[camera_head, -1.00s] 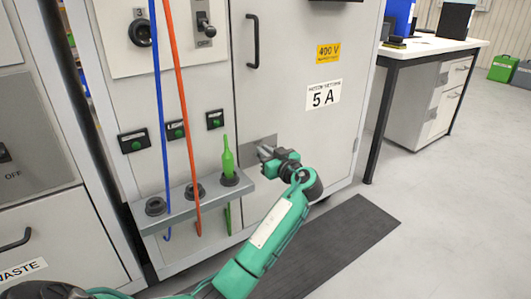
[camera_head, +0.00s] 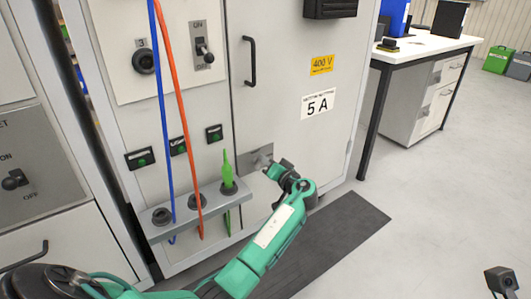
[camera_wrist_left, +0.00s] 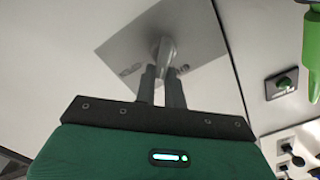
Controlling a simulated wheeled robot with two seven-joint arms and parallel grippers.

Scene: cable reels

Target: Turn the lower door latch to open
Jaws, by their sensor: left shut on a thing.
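The lower door latch has a grey square plate (camera_head: 258,158) on the cabinet door, below the "5 A" label. In the left wrist view its grey handle (camera_wrist_left: 165,50) stands out from the plate (camera_wrist_left: 190,38). My left gripper (camera_head: 274,166) is at the latch. In the left wrist view its two dark fingers (camera_wrist_left: 161,84) are shut on the handle's near end. The wrist hides part of the latch in the head view. A dark block at the lower right edge looks like the end of my right arm (camera_head: 501,281), away from the cabinet; its jaws cannot be made out.
A black door handle (camera_head: 250,62) is higher up. A dark mat (camera_head: 330,240) lies in front. A desk (camera_head: 425,50) stands at right.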

